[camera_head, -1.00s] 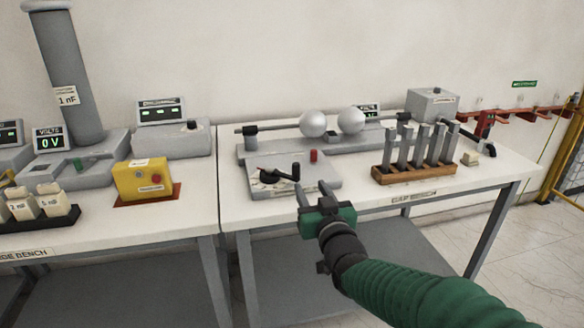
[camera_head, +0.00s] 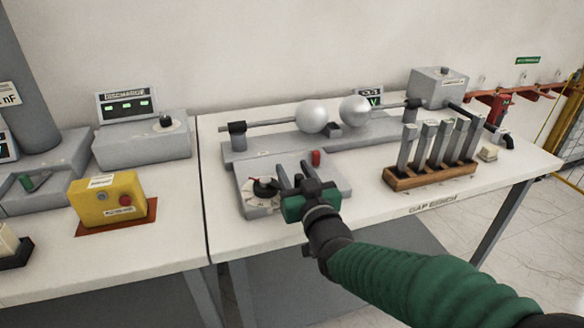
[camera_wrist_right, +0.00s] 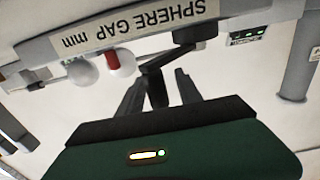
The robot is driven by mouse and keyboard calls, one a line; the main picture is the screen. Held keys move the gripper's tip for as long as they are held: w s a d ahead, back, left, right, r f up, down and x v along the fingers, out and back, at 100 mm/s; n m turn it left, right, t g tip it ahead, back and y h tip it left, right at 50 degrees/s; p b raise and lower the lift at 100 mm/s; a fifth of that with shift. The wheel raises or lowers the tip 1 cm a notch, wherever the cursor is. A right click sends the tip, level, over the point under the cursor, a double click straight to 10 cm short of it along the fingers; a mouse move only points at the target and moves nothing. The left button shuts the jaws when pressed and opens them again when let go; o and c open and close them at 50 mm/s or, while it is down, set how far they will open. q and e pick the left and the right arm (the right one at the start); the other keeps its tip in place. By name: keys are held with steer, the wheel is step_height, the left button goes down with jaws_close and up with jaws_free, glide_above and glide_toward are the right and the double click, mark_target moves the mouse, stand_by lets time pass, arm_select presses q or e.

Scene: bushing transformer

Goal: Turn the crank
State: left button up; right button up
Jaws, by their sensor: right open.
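The black crank (camera_head: 264,187) sits on a grey base with a dial, in front of two silver spheres on the right bench. My green right gripper (camera_head: 294,172) is over this base, with its fingers pointing toward the back. The gripper covers the crank's handle end in the head view. In the right wrist view the crank's dark arm (camera_wrist_right: 160,62) leads to an upright handle (camera_wrist_right: 157,92) that shows between the two open fingers (camera_wrist_right: 159,80). I cannot tell whether the fingers touch it. My left gripper is out of view.
A red knob (camera_head: 316,158) stands just behind the gripper. A wooden rack (camera_head: 430,178) with several grey bars is to the right. A yellow box (camera_head: 107,203) with a red button is on the left bench.

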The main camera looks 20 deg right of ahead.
steer(key=shift+w+d+f, duration=0.1)
jaws_close()
steer(key=shift+f, duration=0.1)
stand_by(1.1)
